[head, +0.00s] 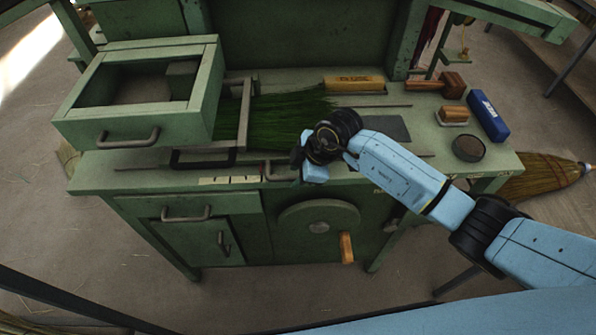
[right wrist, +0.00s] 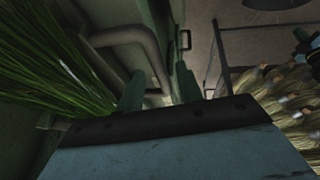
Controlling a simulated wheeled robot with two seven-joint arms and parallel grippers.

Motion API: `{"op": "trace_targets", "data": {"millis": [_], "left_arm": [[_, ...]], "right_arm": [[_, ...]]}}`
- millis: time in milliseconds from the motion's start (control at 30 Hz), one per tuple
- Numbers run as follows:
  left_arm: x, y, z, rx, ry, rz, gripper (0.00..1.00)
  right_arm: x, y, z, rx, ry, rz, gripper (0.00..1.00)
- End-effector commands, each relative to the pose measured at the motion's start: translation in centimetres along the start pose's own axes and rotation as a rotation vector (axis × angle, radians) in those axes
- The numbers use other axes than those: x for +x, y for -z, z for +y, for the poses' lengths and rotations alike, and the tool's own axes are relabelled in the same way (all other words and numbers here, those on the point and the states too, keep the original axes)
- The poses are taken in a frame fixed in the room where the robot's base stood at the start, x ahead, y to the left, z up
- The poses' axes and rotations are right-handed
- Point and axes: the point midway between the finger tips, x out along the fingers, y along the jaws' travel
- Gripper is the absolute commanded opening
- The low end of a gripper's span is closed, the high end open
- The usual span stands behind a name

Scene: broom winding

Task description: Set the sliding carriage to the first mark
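What looks like the sliding carriage is a grey metal frame (head: 244,118) beside the green bristles (head: 275,108), with a dark handle (head: 188,160) at the bench's front edge. A pale strip with red marks (head: 232,180) lies along that edge. My right gripper (head: 300,168) is at the front edge, right of the strip, close to a bent handle (head: 276,172). In the right wrist view its two fingers (right wrist: 160,88) stand apart, with a grey bent handle (right wrist: 140,40) just beyond and partly between them. Contact cannot be told. My left gripper is out of view.
A green open box with a handle (head: 137,124) stands raised at the bench's left. The bench top (head: 490,165) carries a wooden block (head: 355,83), a blue box (head: 488,115), a brush (head: 453,115) and a round dish (head: 469,148). A crank wheel (head: 318,214) is below.

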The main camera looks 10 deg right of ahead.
Motion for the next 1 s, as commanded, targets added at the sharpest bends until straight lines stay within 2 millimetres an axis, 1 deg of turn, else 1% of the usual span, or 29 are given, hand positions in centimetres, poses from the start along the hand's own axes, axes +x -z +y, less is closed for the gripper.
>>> {"op": "trace_targets", "data": {"millis": [233,367,467,600,800,900,1000], "left_arm": [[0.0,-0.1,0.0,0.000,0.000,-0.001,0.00],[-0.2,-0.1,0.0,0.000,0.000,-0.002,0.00],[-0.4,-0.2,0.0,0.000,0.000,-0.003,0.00],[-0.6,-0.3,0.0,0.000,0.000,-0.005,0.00],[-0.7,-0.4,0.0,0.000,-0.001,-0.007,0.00],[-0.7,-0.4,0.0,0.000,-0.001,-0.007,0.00],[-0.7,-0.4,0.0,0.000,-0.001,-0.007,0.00]], "right_arm": [[-0.2,0.0,0.0,0.000,-0.001,0.000,0.36],[-1.4,0.0,0.1,-0.001,-0.002,0.000,0.36],[-3.2,0.0,0.1,-0.002,-0.003,0.001,0.36],[-6.5,0.0,0.1,-0.002,-0.005,0.001,0.36],[-10.6,0.0,0.1,-0.002,-0.004,0.001,0.36],[-12.0,0.0,0.1,-0.001,-0.003,0.001,0.36],[-12.9,0.0,0.0,-0.001,-0.001,0.000,0.36]]}}
